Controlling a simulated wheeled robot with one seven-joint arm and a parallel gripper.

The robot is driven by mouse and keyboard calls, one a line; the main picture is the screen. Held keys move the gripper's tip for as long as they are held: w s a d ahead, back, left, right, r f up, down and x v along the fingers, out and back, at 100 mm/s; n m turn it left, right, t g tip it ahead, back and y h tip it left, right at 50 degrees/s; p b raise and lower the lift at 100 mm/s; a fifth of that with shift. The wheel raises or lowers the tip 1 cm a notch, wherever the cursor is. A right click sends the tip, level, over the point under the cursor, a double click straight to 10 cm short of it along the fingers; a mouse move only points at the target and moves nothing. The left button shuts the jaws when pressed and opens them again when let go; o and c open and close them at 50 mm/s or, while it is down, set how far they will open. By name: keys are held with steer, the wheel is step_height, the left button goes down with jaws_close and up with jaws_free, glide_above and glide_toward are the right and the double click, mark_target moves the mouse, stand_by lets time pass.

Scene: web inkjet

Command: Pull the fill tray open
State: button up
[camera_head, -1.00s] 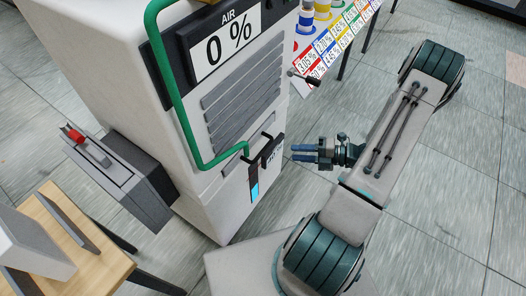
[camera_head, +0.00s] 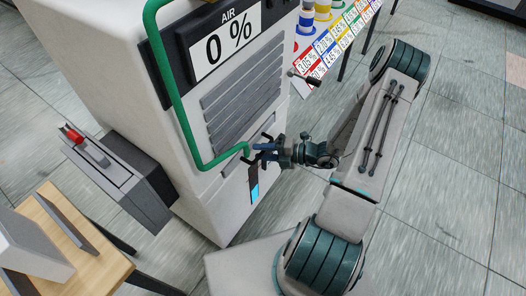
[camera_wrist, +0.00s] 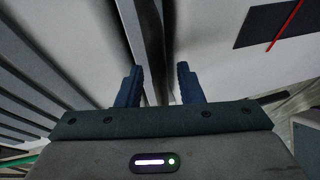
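The fill tray sits low on the front of the white cabinet, with a black handle (camera_head: 250,158). My gripper (camera_head: 264,151) is at this handle in the head view and covers much of it. In the wrist view, the two blue fingers of my gripper (camera_wrist: 157,80) are apart. A dark upright bar (camera_wrist: 152,35), which looks like the handle, runs between them. I see a gap on both sides of the bar, so the fingers do not look closed on it. The tray looks shut, but its front is partly hidden.
A green pipe (camera_head: 178,95) runs down the cabinet (camera_head: 100,60) and ends just left of the handle. Bottles and colour labels (camera_head: 330,45) stand behind. The floor at right is clear.

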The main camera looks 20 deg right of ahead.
jaws_close()
steer(key=s+d+p, duration=0.2)
steer(key=s+d, duration=0.5)
steer(key=s, duration=0.2)
steer(key=shift+s+d+p, duration=0.15)
steer(key=shift+d+p, duration=0.05)
steer(key=shift+p, duration=0.1)
jaws_free()
steer(key=shift+d, duration=0.1)
steer(key=v, duration=1.3)
steer(key=shift+d, duration=0.3)
steer(key=shift+s+r, duration=0.15)
